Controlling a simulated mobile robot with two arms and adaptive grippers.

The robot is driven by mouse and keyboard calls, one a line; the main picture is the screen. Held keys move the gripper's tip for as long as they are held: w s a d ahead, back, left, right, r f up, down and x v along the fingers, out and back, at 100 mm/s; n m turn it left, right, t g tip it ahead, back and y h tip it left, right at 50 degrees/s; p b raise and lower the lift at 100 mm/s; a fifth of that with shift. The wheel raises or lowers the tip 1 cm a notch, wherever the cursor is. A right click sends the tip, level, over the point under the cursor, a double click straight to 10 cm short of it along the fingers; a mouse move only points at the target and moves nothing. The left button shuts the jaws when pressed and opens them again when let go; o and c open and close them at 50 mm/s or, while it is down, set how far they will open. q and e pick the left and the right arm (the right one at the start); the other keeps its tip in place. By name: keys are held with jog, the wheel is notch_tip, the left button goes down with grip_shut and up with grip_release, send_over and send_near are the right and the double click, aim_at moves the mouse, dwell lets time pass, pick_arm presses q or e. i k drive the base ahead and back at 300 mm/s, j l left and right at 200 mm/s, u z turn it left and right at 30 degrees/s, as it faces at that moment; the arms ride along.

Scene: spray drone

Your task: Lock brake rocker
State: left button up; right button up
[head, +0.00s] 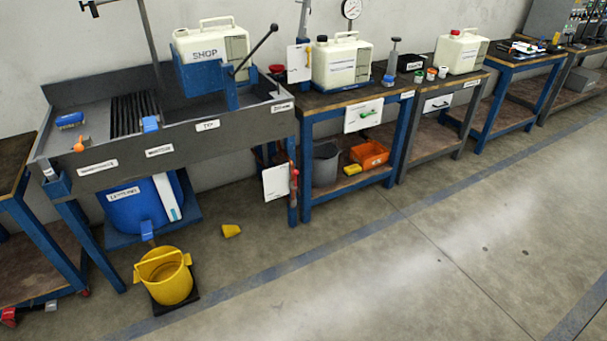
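No part in the head view can be told for certain as the brake rocker. At the lower left, a low bench or cart with blue legs (62,255) is cut off by the picture edge. A red and dark part (10,317) sits at floor level at its near corner, and a smaller red part (85,293) is at the foot of its right leg. They look like caster parts, but they are too small to tell whether any rocker is up or down. Neither of my grippers is in view.
A grey sink bench (180,150) holds a white SHOP tank (207,45). Below it stand a blue drum (140,205) and a yellow bucket (163,275). A yellow piece (231,230) lies on the floor. Several workbenches line the wall. The floor (400,270) at right is clear.

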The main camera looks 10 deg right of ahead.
aim_at(51, 306)
jog(key=u, duration=1.6)
jog(key=i+u, duration=0.1)
jog(key=i, duration=2.8)
